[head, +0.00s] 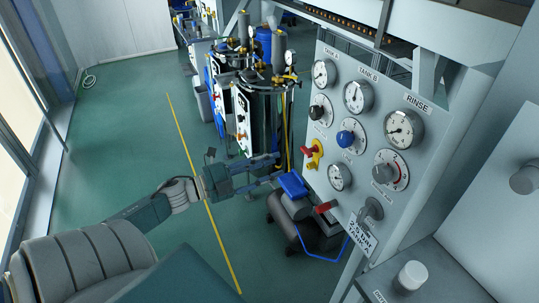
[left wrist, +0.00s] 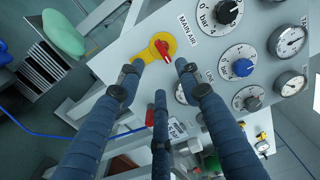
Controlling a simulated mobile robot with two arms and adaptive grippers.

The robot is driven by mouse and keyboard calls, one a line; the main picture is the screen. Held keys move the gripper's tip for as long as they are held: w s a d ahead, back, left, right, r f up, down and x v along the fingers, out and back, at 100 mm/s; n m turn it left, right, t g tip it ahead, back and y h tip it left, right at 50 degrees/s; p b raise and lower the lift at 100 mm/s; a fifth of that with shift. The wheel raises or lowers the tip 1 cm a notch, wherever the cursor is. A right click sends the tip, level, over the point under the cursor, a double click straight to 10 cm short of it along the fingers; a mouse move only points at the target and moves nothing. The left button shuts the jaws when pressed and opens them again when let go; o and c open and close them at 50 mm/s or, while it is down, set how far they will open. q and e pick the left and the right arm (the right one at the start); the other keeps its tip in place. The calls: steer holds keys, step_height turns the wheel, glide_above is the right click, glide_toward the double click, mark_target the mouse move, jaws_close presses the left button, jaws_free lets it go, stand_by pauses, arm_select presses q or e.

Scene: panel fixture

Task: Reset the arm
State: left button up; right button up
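My left gripper (head: 279,167) reaches in from the left in the head view, in front of the panel's lower left side. Its fingers are spread apart with nothing between them; they also show in the left wrist view (left wrist: 160,80). The grey panel (head: 345,125) carries gauges and knobs. The red-and-yellow main air valve (head: 313,154) is at its left edge, just beyond my fingertips; in the left wrist view, the valve (left wrist: 158,48) appears between and beyond the fingers, with no clear contact. My right gripper is not in view.
A black knob (head: 317,112), a blue knob (head: 346,138) and a grey knob (head: 384,172) sit on the panel. A red handle (head: 326,207) sticks out below. Tanks and hoses (head: 255,95) stand behind. The green floor (head: 120,140) at left is clear.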

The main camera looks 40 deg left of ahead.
arm_select(q)
steer(key=shift+a+f, duration=0.1)
stand_by(0.5)
steer(key=s+a+f+n+g+y, duration=0.1)
steer(key=s+a+f+n+y, duration=0.15)
steer(key=f, duration=0.45)
steer(key=s+a+f+n+y, duration=0.1)
steer(key=a+f+n+y, duration=0.1)
steer(key=f+n, duration=0.35)
steer(key=s+a+f+n+g+y, duration=0.1)
steer(key=a+f+n+y, duration=0.1)
steer(key=f, duration=0.7)
steer(key=s+d+f+n+g+y, duration=0.1)
steer(key=s+f+n+g, duration=0.1)
steer(key=s+f, duration=0.45)
steer(key=s+d+f+n+g+y, duration=0.1)
steer(key=s+d+f+n+g, duration=0.15)
steer(key=f, duration=0.75)
steer(key=s+d+f+n+g, duration=0.2)
steer(key=s+d+f+g, duration=0.1)
steer(key=s+d+f, duration=0.4)
steer(key=s+d+f+n+g+h, duration=0.1)
steer(key=s+d+f+g, duration=0.2)
steer(key=s+d+f, duration=0.4)
steer(key=s+d+f+n+g, duration=0.2)
steer(key=s+d+f, duration=0.5)
steer(key=s, duration=0.7)
steer(key=shift+s+d+n+g, duration=0.3)
steer(key=shift+s+n+g, duration=0.05)
steer(key=shift+g, duration=0.2)
